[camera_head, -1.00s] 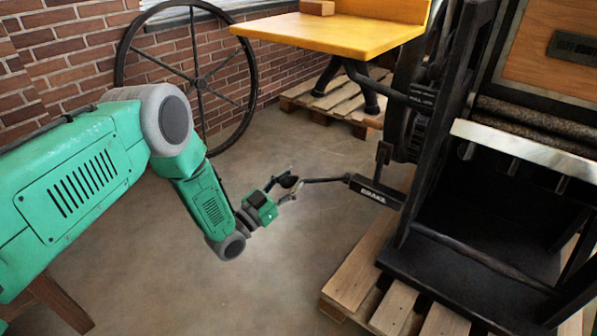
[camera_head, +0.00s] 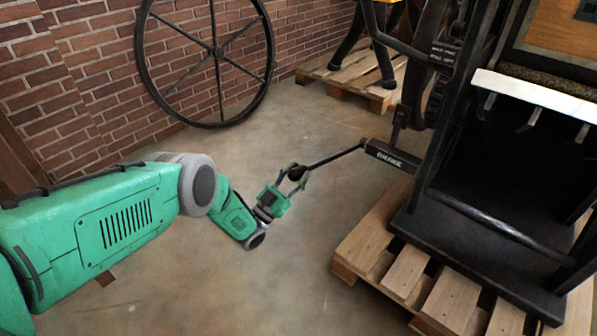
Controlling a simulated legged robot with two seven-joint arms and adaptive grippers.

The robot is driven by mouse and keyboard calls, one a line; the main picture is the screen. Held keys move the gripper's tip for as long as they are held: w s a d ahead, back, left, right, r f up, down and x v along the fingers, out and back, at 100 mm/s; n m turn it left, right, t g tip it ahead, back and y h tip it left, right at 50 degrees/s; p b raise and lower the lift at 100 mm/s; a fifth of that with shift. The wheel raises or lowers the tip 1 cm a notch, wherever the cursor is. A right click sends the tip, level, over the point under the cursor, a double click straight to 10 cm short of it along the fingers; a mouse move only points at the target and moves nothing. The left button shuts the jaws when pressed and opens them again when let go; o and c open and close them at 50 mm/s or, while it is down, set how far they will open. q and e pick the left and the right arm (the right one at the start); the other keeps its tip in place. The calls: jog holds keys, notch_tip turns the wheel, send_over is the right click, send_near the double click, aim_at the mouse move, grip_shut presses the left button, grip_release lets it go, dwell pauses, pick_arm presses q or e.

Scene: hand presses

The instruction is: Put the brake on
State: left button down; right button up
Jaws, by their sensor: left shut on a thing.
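The brake lever is a thin black rod (camera_head: 335,156) with a dark knob at its left end. It runs right to a black block lettered "BRAKE" (camera_head: 391,157) on the side of the dark press (camera_head: 430,211). The rod slopes down toward its knob. My left gripper (camera_head: 298,176), on the green arm from the left, is shut on the knob end of the brake lever. The fingers partly cover the knob. My right gripper is not in view.
The press stands on a wooden pallet (camera_head: 363,246) at the right. A large spoked wheel (camera_head: 217,52) leans by the brick wall (camera_head: 90,75). Another pallet (camera_head: 345,90) lies at the back. The concrete floor (camera_head: 250,285) between is clear.

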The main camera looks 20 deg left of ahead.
pick_arm(q)
jog(key=shift+s+d+f, duration=0.1)
jog(key=shift+s+f, duration=0.2)
jog(key=shift+f, duration=0.3)
jog(key=c, duration=1.1)
grip_release()
jog(key=shift+c, duration=0.2)
jog(key=shift+w, duration=0.1)
jog(key=shift+r, duration=0.15)
jog(key=v, duration=1.2)
